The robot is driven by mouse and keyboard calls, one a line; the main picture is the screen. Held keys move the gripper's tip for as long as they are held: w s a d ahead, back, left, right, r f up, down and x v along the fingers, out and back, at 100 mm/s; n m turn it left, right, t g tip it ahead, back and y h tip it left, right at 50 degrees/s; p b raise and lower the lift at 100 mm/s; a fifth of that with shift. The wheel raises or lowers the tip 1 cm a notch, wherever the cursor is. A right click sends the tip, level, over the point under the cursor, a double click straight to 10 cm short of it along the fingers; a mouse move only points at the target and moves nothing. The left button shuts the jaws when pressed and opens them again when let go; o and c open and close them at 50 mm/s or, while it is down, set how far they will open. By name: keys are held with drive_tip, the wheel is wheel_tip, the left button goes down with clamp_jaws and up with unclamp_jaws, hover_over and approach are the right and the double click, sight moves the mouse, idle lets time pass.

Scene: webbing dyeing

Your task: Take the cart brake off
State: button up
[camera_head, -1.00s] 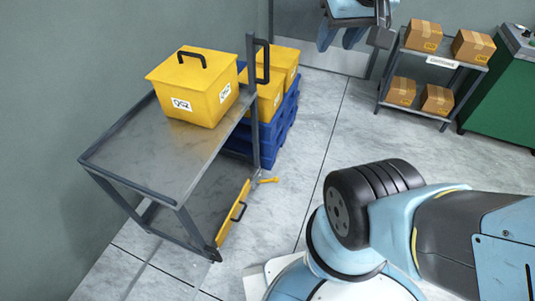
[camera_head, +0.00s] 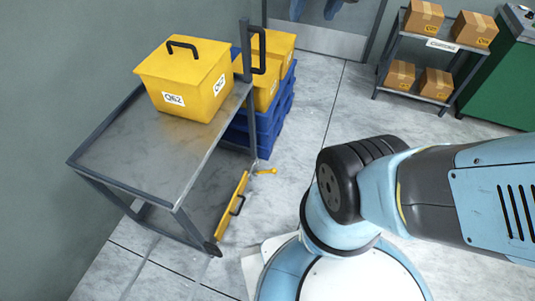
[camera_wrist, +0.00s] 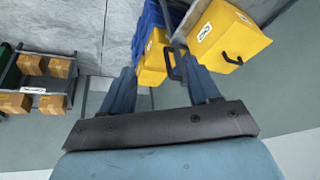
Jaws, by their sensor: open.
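The grey metal cart (camera_head: 125,160) stands at the left against the wall, with an upright handle at its right rear. A small yellow lever (camera_head: 265,171), which looks like the brake, sticks out low at the cart's right side near the floor. I cannot tell its setting. My gripper (camera_head: 309,10) shows only by its blue fingers at the top edge, well above and behind the lever. In the wrist view my gripper (camera_wrist: 158,68) is open and empty, its two fingers apart, with the cart handle and yellow boxes beyond. The lever is not discernible there.
A yellow lidded box (camera_head: 187,85) sits on the cart top. A yellow panel (camera_head: 232,210) with a black handle stands at its lower side. Blue crates (camera_head: 285,105) carry more yellow boxes behind. A carton rack (camera_head: 440,50) and green cabinet (camera_head: 505,85) stand right. Floor between is clear.

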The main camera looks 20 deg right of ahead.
drive_tip(key=w+d+f+m+g+y, duration=0.1)
drive_tip(key=w+f+m+g+y, duration=0.1)
drive_tip(key=w+f, duration=0.65)
drive_tip(key=w+d+f+m+g+y, duration=0.2)
drive_tip(key=w+f, duration=0.2)
drive_tip(key=w, duration=1)
drive_tip(key=w+d+f+m+y, duration=0.25)
drive_tip(key=w+f, duration=0.35)
drive_tip(key=f, duration=0.6)
drive_tip(key=w+d+f+m+y, duration=0.25)
drive_tip(key=w+d+f, duration=0.2)
drive_tip(key=f, duration=0.75)
drive_tip(key=m+t+y, duration=0.2)
drive_tip(key=m+t, duration=0.5)
drive_tip(key=m, duration=0.6)
approach(271, 171)
drive_tip(key=x, duration=0.3)
drive_tip(key=f+x, duration=0.1)
drive_tip(key=x, duration=0.3)
drive_tip(key=d+x, duration=0.1)
drive_tip(key=x, duration=0.3)
drive_tip(key=shift+w+f, duration=0.15)
drive_tip(key=shift+f, duration=0.1)
